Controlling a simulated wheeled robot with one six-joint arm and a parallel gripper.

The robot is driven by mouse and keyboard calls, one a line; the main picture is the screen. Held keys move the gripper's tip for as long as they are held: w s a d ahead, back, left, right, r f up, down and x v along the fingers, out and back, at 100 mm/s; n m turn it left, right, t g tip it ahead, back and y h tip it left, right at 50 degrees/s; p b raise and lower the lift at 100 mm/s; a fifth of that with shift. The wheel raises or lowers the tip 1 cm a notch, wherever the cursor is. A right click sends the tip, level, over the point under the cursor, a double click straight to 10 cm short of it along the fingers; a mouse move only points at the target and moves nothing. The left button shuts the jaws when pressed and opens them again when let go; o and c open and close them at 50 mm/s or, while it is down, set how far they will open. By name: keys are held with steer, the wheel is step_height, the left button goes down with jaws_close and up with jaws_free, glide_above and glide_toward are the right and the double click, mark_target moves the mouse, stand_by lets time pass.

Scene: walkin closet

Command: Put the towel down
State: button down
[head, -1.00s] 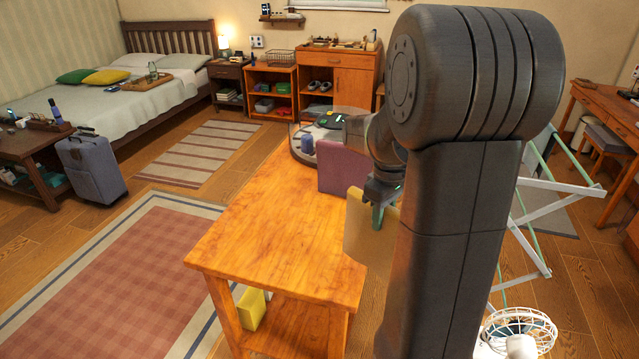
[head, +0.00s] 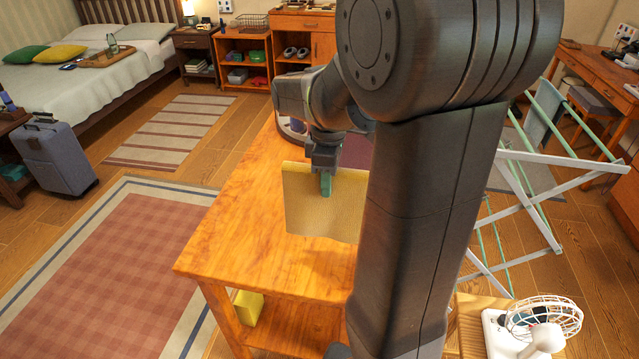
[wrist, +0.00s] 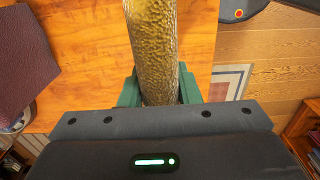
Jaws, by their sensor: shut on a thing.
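A yellow towel (head: 312,205) hangs as a flat upright panel from my gripper (head: 326,182), above the wooden table (head: 225,240). My gripper is shut on its top edge. In the wrist view the towel (wrist: 154,45) shows edge-on between the green fingertips (wrist: 159,92), with the tabletop (wrist: 90,35) behind it. In the head view the towel's lower edge looks close to the tabletop; I cannot tell whether it touches. My arm hides part of the table's right side.
A maroon folded cloth (head: 357,152) stands behind the towel, partly hidden; it also shows in the wrist view (wrist: 25,60). A yellow block (head: 248,306) is on the lower shelf. A white drying rack (head: 540,165) and a fan (head: 540,320) stand to the right. The table's front left is clear.

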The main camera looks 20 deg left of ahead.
step_height(320, 180, down, 6)
steer(key=shift+f, duration=0.35)
steer(key=c, duration=1.1)
jaws_free()
steer(key=shift+o, duration=0.2)
step_height(320, 180, up, 12)
steer(key=shift+r, duration=0.15)
